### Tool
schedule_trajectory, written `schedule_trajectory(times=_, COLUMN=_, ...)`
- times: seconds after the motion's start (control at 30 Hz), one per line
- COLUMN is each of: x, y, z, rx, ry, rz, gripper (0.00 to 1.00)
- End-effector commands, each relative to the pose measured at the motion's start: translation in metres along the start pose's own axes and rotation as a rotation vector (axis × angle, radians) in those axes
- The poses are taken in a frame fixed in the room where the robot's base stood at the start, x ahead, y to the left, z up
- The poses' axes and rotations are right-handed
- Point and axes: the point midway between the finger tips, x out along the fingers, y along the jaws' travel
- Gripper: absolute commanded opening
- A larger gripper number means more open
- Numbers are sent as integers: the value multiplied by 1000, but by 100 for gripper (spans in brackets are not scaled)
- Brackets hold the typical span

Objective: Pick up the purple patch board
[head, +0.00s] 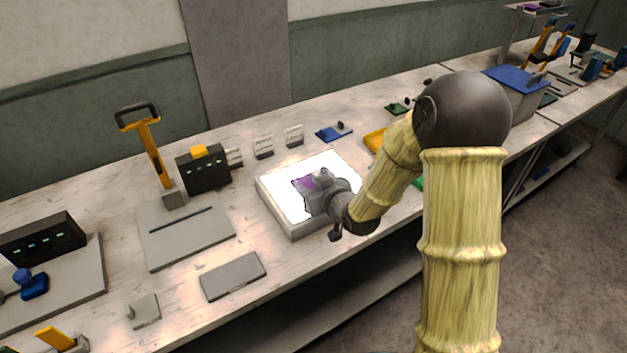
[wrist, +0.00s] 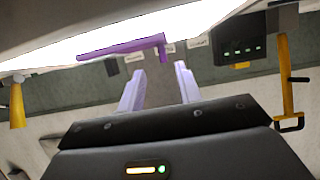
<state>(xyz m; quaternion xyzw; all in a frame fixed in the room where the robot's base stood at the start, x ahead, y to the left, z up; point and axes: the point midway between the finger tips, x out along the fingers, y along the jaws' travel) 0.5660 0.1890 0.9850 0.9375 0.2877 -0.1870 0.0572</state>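The purple patch board (head: 306,183) lies on the bright white lit panel (head: 262,196) in the middle of the bench, partly hidden by my gripper (head: 312,190). In the wrist view, which appears upside down, the purple board (wrist: 120,49) is a thin flat strip against the lit surface, with a short upright tab at one end. My gripper (wrist: 157,80) has its two pale fingers spread apart, with nothing seen between them. The tab shows just past the fingertips, in line with the gap. I cannot tell the exact distance between fingertips and tab.
Small white label cards (head: 263,148) and a blue board with a knob (head: 334,132) stand behind the panel. A grey plate (head: 234,275) and a slotted grey base (head: 185,233) lie left. A yellow tray (head: 375,140) is to the right, near my arm.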

Motion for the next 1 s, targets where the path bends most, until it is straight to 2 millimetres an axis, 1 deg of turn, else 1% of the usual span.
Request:
schedule_trajectory(times=0.37, x=4, y=0, z=0, rx=0, ry=0, rz=0, gripper=35)
schedule_trajectory(times=0.47, x=11, y=-2, z=0, rx=1, ry=-1, rz=0, gripper=35)
schedule_trajectory(times=0.63, x=34, y=-7, z=0, rx=1, ry=-2, rz=-1, gripper=35)
schedule_trajectory(times=0.73, x=47, y=-6, z=0, rx=1, ry=-1, rz=0, gripper=35)
schedule_trajectory(times=0.83, x=53, y=-6, z=0, rx=1, ry=-1, rz=1, gripper=35)
schedule_trajectory(times=1.0, x=54, y=-6, z=1, rx=0, ry=-1, rz=1, gripper=35)
